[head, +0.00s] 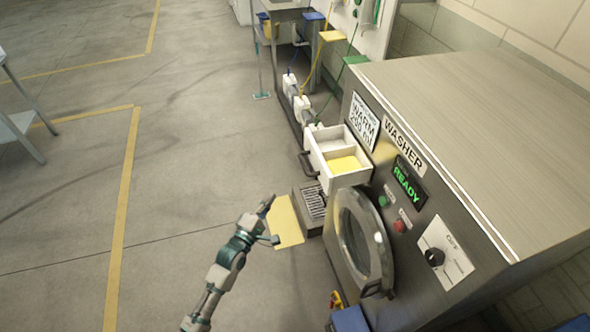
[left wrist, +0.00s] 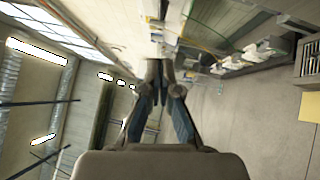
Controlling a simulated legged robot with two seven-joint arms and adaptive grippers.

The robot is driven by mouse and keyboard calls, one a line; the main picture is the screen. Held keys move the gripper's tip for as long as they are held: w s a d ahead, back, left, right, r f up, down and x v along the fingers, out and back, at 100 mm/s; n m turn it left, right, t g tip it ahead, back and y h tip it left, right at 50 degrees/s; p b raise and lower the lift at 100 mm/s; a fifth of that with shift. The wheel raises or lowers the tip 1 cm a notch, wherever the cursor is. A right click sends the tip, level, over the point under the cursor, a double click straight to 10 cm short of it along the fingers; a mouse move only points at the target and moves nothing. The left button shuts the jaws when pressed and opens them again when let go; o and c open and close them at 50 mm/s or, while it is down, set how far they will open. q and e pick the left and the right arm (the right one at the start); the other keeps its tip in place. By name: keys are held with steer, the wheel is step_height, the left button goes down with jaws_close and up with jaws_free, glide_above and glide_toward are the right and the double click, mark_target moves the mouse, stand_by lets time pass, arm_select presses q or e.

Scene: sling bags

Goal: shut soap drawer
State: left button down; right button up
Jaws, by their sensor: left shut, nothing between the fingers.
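The soap drawer (head: 337,160) is pulled out from the front of the steel washer (head: 470,130). It is white with two compartments; the nearer one holds something yellow and the farther one looks pale. A dark handle (head: 308,165) is on its front face. My left gripper (head: 269,202) is to the left of and below the drawer in the head view, apart from the handle. Its fingers are together and empty, as the left wrist view (left wrist: 160,75) shows. My right gripper is not in view. I cannot pick out the drawer for certain in the left wrist view.
A round door (head: 362,240) stands on the washer front below the drawer. A grated dark step (head: 312,207) and a yellow floor patch (head: 286,222) lie near my left gripper. White bottles (head: 300,105) stand behind the drawer.

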arm_select(q)
steer(key=s+d+p+x, duration=0.1)
steer(key=d+x, duration=0.1)
steer(key=x, duration=1)
steer(key=shift+w+d, duration=0.15)
steer(key=shift+d, duration=0.3)
steer(key=shift+r, duration=0.1)
